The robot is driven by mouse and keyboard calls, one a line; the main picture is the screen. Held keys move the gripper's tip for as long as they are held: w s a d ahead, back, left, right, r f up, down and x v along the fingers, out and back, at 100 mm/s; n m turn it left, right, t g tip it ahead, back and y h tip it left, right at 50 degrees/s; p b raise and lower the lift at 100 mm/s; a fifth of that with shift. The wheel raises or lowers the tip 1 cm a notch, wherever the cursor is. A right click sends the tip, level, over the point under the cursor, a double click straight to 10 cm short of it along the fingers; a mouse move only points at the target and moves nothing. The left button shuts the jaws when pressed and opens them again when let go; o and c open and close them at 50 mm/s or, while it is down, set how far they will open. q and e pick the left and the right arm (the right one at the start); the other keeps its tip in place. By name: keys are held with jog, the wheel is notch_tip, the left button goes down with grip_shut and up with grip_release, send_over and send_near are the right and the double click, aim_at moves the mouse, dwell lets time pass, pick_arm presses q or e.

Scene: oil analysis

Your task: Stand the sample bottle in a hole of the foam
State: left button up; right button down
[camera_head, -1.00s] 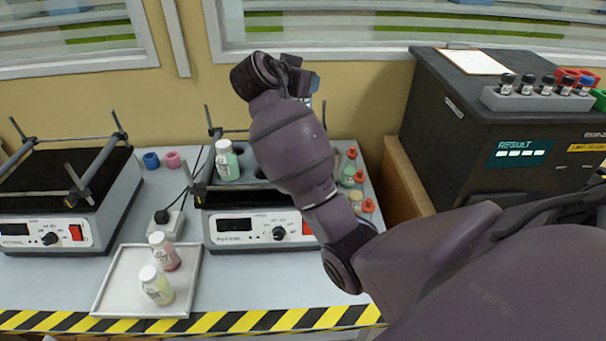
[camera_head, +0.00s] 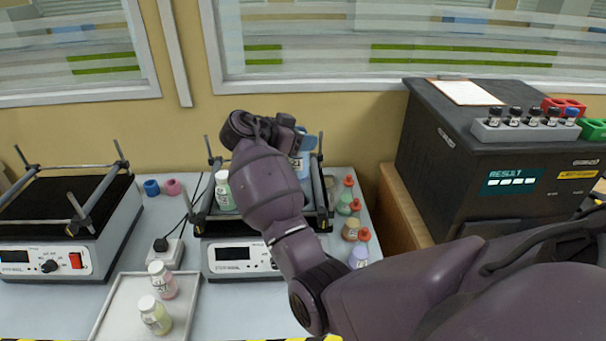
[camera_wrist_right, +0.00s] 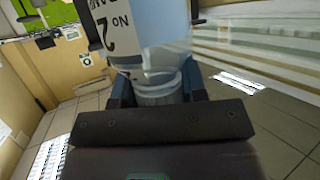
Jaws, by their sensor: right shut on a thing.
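My right gripper (camera_wrist_right: 157,92) is shut on the sample bottle (camera_wrist_right: 160,40), which holds blue liquid and has a white label reading No 2. In the head view the bottle (camera_head: 304,163) shows partly behind my right wrist, above the right side of the right shaker. That shaker carries dark foam (camera_head: 228,226), with a green bottle (camera_head: 223,190) standing at its left. My forearm covers much of the foam, so the holes and the gap under the held bottle are hidden. My left gripper is not in view.
Rods and clamps frame the right shaker (camera_head: 240,258). Several red-capped flasks (camera_head: 351,229) stand close on its right. A second shaker (camera_head: 45,258) is at the left. A tray (camera_head: 118,298) with two bottles lies in front. A black analyser (camera_head: 440,150) stands at the right.

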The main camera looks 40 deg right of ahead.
aim_at(303, 172)
notch_tip(303, 172, down, 7)
jog(key=shift+r, duration=0.15)
notch_tip(303, 172, down, 3)
jog(key=shift+f, duration=0.2)
jog(key=shift+f, duration=0.15)
jog(key=c, duration=0.7)
grip_release()
jog(key=shift+o, duration=0.2)
